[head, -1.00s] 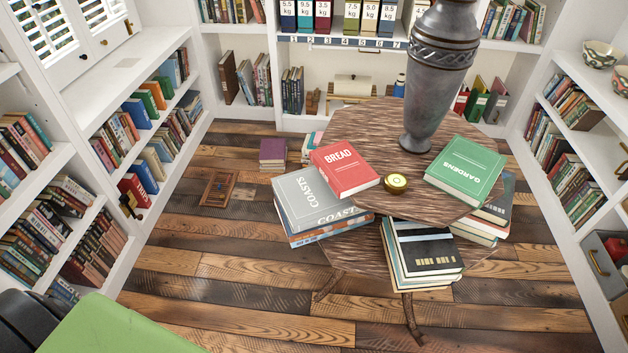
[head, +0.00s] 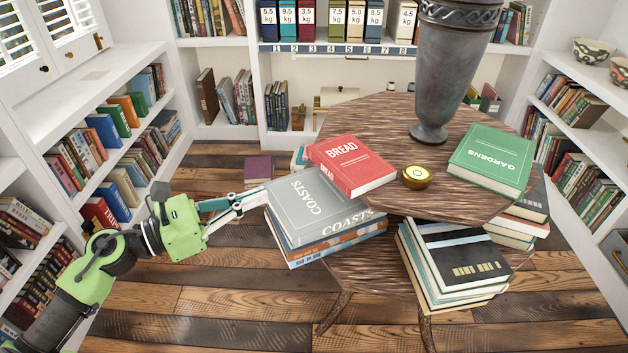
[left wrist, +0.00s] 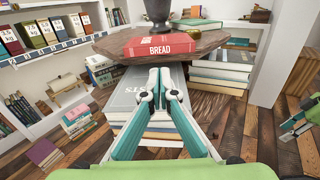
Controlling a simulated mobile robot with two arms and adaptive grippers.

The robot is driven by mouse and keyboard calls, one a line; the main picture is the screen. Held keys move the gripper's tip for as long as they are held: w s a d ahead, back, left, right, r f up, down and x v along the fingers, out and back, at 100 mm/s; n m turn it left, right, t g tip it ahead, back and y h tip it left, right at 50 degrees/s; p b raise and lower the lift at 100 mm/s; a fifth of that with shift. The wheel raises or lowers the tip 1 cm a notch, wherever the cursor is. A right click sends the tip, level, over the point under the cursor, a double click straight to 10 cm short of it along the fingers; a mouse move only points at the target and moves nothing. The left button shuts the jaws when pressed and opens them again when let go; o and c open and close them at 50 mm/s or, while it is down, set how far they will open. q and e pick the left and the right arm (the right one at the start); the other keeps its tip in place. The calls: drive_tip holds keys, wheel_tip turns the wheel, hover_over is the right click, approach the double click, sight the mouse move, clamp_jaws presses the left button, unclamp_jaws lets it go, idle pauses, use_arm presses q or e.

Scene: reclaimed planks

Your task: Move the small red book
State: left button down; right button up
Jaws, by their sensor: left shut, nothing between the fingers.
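The red book, titled BREAD (head: 350,165), lies flat on the round wooden table top (head: 455,190) at its left edge. In the left wrist view its spine (left wrist: 165,46) faces me, beyond my fingertips. My left gripper (head: 262,197) is shut and empty. Its fingertips are at the left edge of the grey COASTS book (head: 315,205), apart from the red book. The gripper also shows in the left wrist view (left wrist: 160,80), over the grey cover. A green and teal part at that view's right edge looks like my right gripper (left wrist: 298,126); its fingers are unclear.
A brass round object (head: 417,177), a tall grey vase (head: 445,75) and a green GARDENS book (head: 491,158) stand or lie on the table. A stack with a black book on top (head: 462,255) sits on the lower tier. Bookshelves line the walls.

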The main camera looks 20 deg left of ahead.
use_arm(q)
drive_tip(key=p, duration=0.2)
approach(344, 160)
drive_tip(key=shift+w+d+f, duration=0.25)
drive_tip(key=shift+w+d, duration=0.15)
drive_tip(key=shift+w+d+f, duration=0.1)
drive_tip(key=shift+w+d, duration=0.4)
drive_tip(key=shift+w, duration=0.05)
use_arm(e)
wheel_tip(344, 160, down, 8)
drive_tip(key=shift+s, duration=0.3)
use_arm(q)
drive_tip(key=shift+w+d, duration=0.1)
drive_tip(key=shift+w, duration=0.05)
drive_tip(key=p+x, duration=0.2)
drive_tip(key=x, duration=0.5)
use_arm(e)
wheel_tip(344, 160, down, 6)
drive_tip(key=s, duration=0.2)
drive_tip(key=shift+r+g, duration=0.2)
drive_tip(key=shift+g, duration=0.2)
drive_tip(key=shift+s+d, duration=0.1)
